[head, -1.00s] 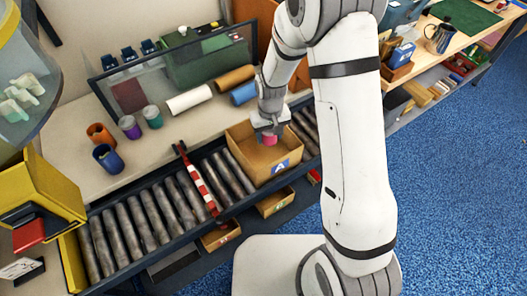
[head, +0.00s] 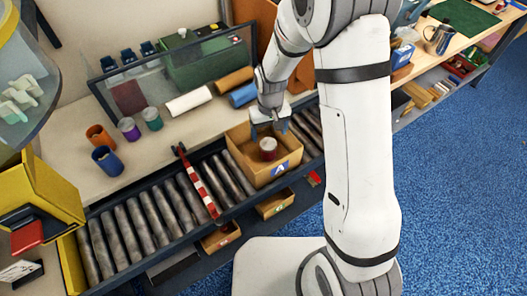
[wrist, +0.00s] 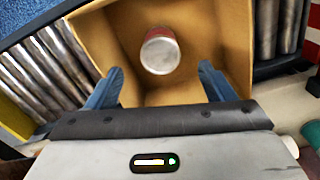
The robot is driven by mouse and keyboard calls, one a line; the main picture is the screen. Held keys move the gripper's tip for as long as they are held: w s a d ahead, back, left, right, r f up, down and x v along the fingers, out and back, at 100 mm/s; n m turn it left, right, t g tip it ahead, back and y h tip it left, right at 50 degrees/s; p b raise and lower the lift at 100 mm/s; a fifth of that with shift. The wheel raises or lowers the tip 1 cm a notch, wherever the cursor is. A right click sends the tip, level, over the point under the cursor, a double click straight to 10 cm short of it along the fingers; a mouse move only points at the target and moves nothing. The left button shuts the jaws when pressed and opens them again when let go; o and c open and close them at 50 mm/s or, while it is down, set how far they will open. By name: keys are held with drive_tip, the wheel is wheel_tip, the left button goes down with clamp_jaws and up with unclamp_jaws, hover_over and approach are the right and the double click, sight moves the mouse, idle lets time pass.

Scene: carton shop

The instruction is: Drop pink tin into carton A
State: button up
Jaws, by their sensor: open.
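Carton A (head: 280,174) is an open cardboard box with a blue "A" label on its front, standing on the roller conveyor; it also fills the upper middle of the wrist view (wrist: 225,30). The tin (head: 268,150) is inside carton A, showing a pale metal end and a reddish pink side; it also shows in the wrist view (wrist: 160,50). My gripper (head: 269,128) is above the carton's back part. Its blue fingers are spread apart in the wrist view (wrist: 158,85), with nothing between them. The tin is apart from both fingers.
A red-and-white striped bar (head: 198,183) lies across the conveyor (head: 150,220) left of the carton. Orange (head: 100,136), blue, purple and teal containers stand on the bench behind. Paper rolls (head: 188,102) lie further back. Smaller cartons (head: 275,203) sit below the conveyor.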

wheel_tip(320, 180, up, 5)
drive_tip(key=shift+r, duration=0.15)
idle(0.5)
drive_tip(key=s+d+r+m+t, duration=0.2)
drive_tip(key=s+d+r, duration=0.65)
drive_tip(key=r, duration=0.35)
drive_tip(key=s+d+r+m, duration=0.1)
drive_tip(key=s+d+r, duration=0.1)
drive_tip(key=s, duration=0.3)
drive_tip(key=s+d+r+t, duration=0.1)
drive_tip(key=s+d+r, duration=0.2)
drive_tip(key=s, duration=0.2)
drive_tip(key=shift+s+d+m, duration=0.3)
drive_tip(key=shift+m, duration=0.1)
